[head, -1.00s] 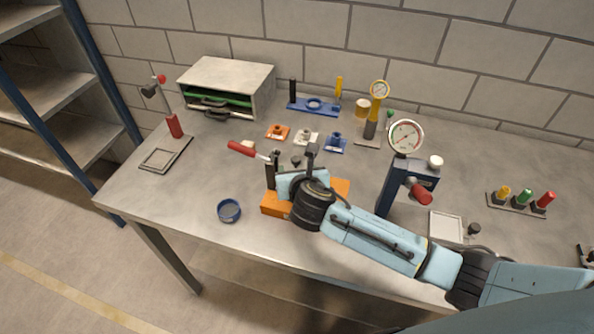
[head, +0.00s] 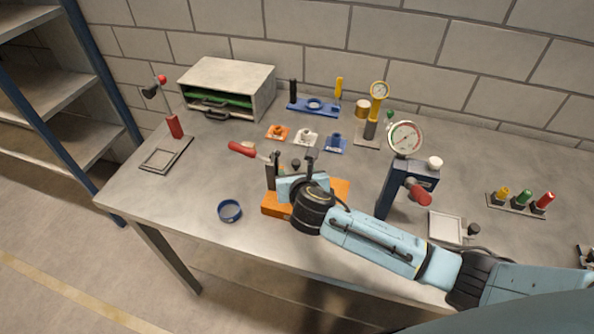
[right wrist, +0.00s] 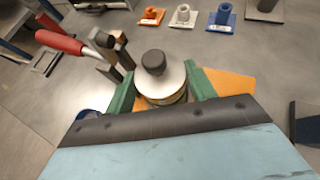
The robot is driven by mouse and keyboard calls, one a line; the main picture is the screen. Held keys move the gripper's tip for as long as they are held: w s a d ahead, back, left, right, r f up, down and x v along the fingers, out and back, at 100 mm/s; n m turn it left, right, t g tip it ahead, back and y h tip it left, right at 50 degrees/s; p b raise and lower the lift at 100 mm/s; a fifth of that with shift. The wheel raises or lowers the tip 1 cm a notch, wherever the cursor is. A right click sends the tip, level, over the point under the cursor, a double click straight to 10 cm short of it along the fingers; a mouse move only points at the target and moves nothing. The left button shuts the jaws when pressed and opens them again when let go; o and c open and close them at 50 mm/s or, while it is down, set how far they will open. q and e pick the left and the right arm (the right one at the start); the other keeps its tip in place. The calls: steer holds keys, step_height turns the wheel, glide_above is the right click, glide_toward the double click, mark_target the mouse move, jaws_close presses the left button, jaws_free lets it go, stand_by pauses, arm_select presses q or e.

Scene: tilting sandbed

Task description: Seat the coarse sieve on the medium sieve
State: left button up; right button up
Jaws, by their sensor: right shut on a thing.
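My right gripper (head: 295,166) is over the orange base (head: 338,189) near the table's front. In the right wrist view its green fingers (right wrist: 160,88) stand on either side of a round stack with a pale lid (right wrist: 172,82) and a black knob (right wrist: 154,62). A brass-coloured ring (right wrist: 166,100) shows under the lid, and the gripper is shut on this round piece. Which sieve it is, and whether it touches anything below, I cannot tell. A blue ring (head: 229,211) lies alone on the table, left of the base. My left gripper is not in view.
A red-handled clamp (head: 242,149) stands close to the left of the gripper. A gauge press (head: 402,172) stands to the right. Small orange, white and blue holders (head: 306,137) sit behind. The front left of the table is mostly clear.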

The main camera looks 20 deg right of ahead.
steer(key=shift+f, duration=0.45)
stand_by(0.6)
steer(key=o, duration=1.1)
steer(key=shift+c, duration=0.2)
steer(key=shift+s, duration=0.15)
steer(key=p+v, duration=0.1)
steer(key=v, duration=1.2)
steer(key=shift+s, duration=0.1)
